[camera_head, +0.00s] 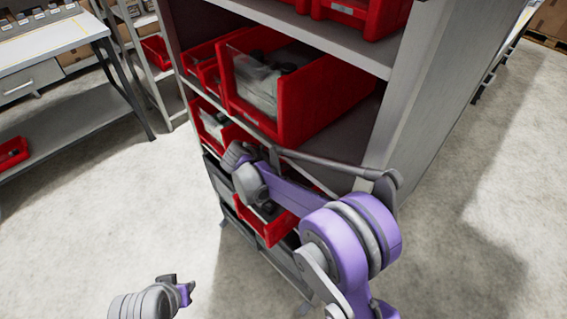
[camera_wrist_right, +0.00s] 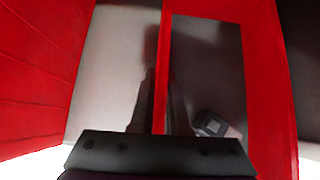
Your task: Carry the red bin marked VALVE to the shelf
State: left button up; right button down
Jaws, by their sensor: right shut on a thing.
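My right gripper (camera_head: 234,156) is at the front of the shelf unit, just below a red bin (camera_head: 238,133) with grey contents on the middle level. In the right wrist view, the right gripper (camera_wrist_right: 160,105) is shut on a thin red bin wall (camera_wrist_right: 164,60), one finger on each side. A dark object lies inside, to the right. Which bin it holds is hard to tell in the head view. No VALVE marking is readable.
The grey shelf unit (camera_head: 425,95) holds several red bins, with more at the top and lower down behind my right arm. A grey workbench (camera_head: 50,65) stands at the left, with a small red bin (camera_head: 12,152) on its lower shelf. Bare floor (camera_head: 90,235) lies between.

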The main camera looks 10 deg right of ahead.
jog(key=shift+d+f, duration=0.1)
jog(key=c, duration=0.9)
grip_release()
jog(key=shift+s+a+r, duration=0.15)
jog(key=shift+a+r, duration=0.1)
jog(key=shift+r, duration=0.15)
jog(key=s+a+b, duration=0.1)
jog(key=s+a, duration=0.5)
jog(key=a, duration=0.4)
jog(key=shift+s+a+r, duration=0.15)
jog(key=shift+s, duration=0.25)
jog(key=shift+r, duration=0.1)
